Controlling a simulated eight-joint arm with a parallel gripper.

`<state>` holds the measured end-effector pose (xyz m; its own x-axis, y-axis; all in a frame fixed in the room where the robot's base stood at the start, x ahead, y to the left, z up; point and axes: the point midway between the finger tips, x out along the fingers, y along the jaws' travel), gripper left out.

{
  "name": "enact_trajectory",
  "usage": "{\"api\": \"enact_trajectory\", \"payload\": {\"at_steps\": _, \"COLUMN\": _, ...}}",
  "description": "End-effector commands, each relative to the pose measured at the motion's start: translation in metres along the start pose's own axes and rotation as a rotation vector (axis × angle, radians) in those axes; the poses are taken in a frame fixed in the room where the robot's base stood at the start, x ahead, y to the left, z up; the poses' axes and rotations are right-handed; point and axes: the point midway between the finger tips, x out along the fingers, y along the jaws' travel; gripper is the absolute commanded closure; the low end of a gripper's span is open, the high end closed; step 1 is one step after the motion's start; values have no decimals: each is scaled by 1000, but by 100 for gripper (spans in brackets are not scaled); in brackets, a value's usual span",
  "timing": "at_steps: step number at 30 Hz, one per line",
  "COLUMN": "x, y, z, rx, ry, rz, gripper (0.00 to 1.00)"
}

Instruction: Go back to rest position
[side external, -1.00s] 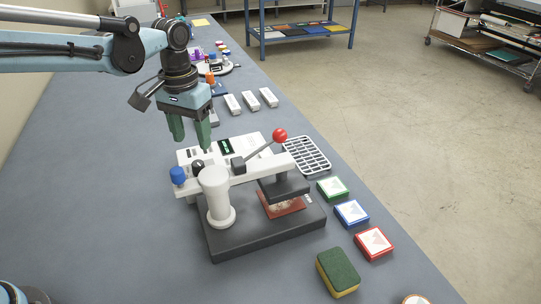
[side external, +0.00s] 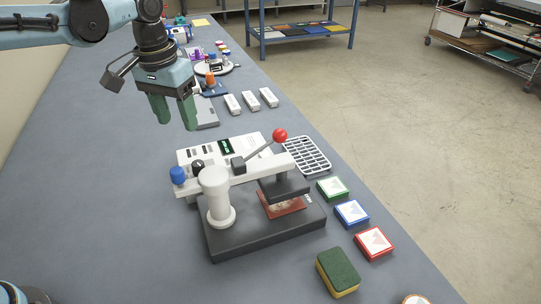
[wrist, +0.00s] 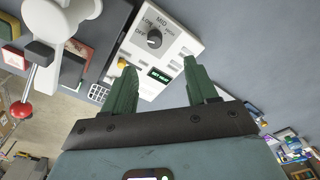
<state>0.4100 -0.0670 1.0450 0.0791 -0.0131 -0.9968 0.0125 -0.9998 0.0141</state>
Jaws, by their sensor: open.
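My gripper (side external: 174,110) has green fingers, spread apart with nothing between them. It hangs in the air above the grey bench, behind and to the left of the press. It also shows in the wrist view (wrist: 158,88), with the white control box (wrist: 158,45) and its dial beyond the fingertips. The heat press (side external: 215,190) stands on a dark base, with a red-knobbed lever and a blue knob. A reddish piece (side external: 283,204) lies under its dark upper plate.
A white rack (side external: 306,155) stands right of the press. Green, blue and red-edged blocks (side external: 352,212) and a sponge (side external: 338,272) lie along the bench's right edge. Several white blocks (side external: 250,100) lie behind. The bench's left side (side external: 80,180) is clear.

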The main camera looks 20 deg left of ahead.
Motion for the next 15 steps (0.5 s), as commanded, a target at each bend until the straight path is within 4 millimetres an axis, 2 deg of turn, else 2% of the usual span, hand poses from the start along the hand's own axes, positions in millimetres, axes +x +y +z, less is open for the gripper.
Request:
{"api": "enact_trajectory", "payload": {"at_steps": 7, "x": -9, "y": -29, "z": 44, "rx": 2, "ry": 179, "rz": 16, "gripper": 42}}
{"api": "enact_trajectory", "payload": {"at_steps": 15, "x": 1, "y": -53, "z": 89, "rx": 8, "ry": 377, "rz": 12, "gripper": 42}}
